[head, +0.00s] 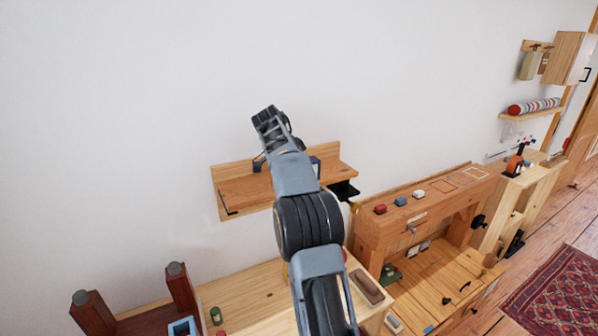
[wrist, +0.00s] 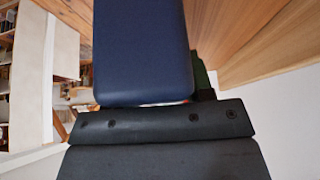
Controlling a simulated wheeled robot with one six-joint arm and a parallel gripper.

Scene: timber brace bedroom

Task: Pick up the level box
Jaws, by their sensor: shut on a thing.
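The level box appears as a dark blue block (wrist: 143,50) with rounded edges in the wrist view. It fills the upper middle of that view, directly against the black jaw of my gripper (wrist: 158,112). My gripper is shut on it. The far jaw is hidden behind the box. In the head view my arm reaches up across the wooden wall shelf (head: 240,188), and the arm hides most of the grip. A small dark blue patch shows at the arm's right edge above the shelf; I cannot tell whether it is the box.
Below and right stands a wooden workbench (head: 395,228) with red, blue and white blocks on top. A lower wooden surface (head: 245,290) with small objects lies below the shelf. Dark posts (head: 182,288) rise at lower left. The white wall above the shelf is clear.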

